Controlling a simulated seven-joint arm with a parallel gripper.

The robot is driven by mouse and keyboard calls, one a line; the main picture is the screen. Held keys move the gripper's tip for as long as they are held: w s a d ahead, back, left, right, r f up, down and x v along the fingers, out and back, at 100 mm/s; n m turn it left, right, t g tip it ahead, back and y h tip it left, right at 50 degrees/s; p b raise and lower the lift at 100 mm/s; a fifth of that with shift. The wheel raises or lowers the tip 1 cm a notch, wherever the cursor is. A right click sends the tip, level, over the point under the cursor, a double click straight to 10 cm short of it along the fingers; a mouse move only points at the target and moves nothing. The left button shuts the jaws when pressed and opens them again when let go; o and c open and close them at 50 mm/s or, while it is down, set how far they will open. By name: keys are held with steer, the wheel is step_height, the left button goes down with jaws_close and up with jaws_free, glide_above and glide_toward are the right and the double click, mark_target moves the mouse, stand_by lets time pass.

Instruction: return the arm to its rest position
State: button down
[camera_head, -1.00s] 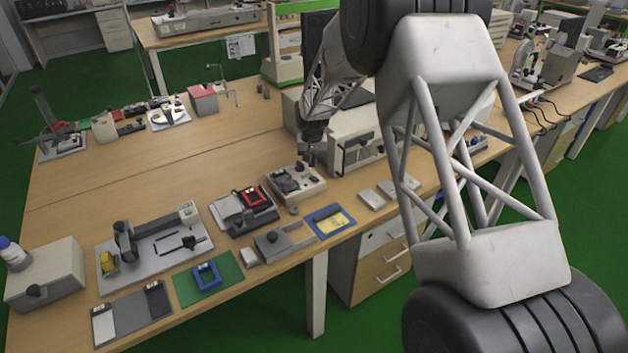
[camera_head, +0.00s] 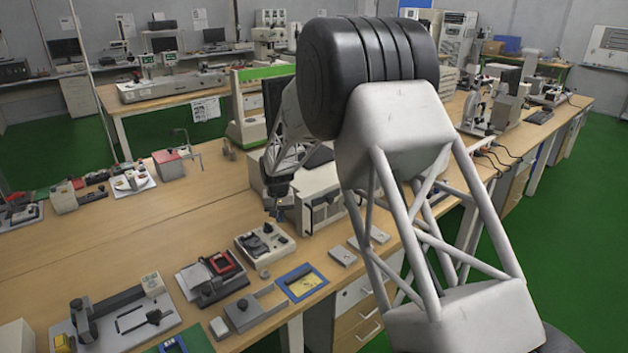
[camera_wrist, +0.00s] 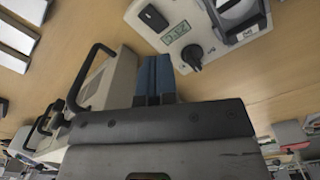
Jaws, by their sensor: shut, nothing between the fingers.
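My arm reaches over the workbench (camera_head: 110,235) from the right in the head view. My gripper (camera_head: 274,214) points down just above and behind a small white tester with a black knob (camera_head: 265,243). In the wrist view my gripper's blue fingers (camera_wrist: 155,78) are together with nothing between them. The tester's display and knob (camera_wrist: 180,35) show ahead of the fingers at upper right, apart from them.
A larger white instrument with a handle (camera_head: 318,207) stands close to the right of my gripper. A red-topped fixture (camera_head: 212,277), a blue-framed tray (camera_head: 301,283) and a grey clamp plate (camera_head: 115,320) lie along the front. Bare bench lies left of the gripper.

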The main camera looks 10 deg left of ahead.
steer(key=s+d+r+m+t, duration=0.1)
steer(key=s+d+r, duration=0.9)
steer(key=d+r, duration=0.15)
steer(key=s+d+r, duration=0.9)
steer(key=d+r, duration=0.2)
steer(key=d, duration=0.1)
steer(key=s+d, duration=0.5)
steer(key=s, duration=0.6)
steer(key=s+d+r+m+t, duration=0.1)
steer(key=s+d, duration=0.4)
steer(key=s, duration=0.6)
steer(key=s+d+m, duration=0.1)
steer(key=s+d, duration=0.5)
steer(key=s, duration=0.6)
steer(key=shift+r+t, duration=0.3)
steer(key=shift+r, duration=0.1)
steer(key=shift+w, duration=0.1)
